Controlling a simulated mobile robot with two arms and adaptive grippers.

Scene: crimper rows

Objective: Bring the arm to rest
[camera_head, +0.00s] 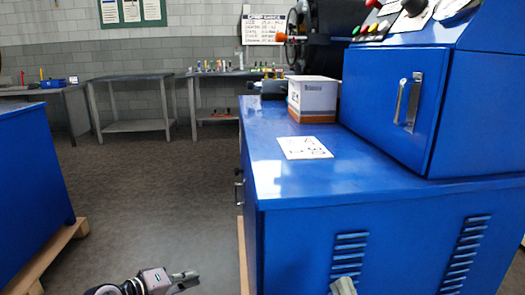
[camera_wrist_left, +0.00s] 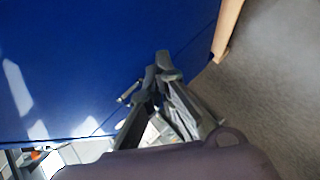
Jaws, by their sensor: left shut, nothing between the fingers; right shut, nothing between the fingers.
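My left gripper (camera_head: 186,280) shows at the bottom of the head view, low over the grey floor and left of the blue cabinet. Its fingers are shut with nothing between them. In the left wrist view the left gripper (camera_wrist_left: 160,68) has its fingertips together in front of a blue surface. My right gripper (camera_head: 344,286) shows only as a grey tip at the bottom edge of the head view, in front of the cabinet's vented side. It is shut and empty; the rest of it is out of the picture.
The blue cabinet (camera_head: 300,235) fills the right side, with a white card (camera_head: 304,148) and a box (camera_head: 313,98) on top. Another blue cabinet (camera_head: 30,180) stands at left on a wooden pallet. Grey floor (camera_head: 150,200) lies clear between them. Workbenches (camera_head: 130,78) stand along the back wall.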

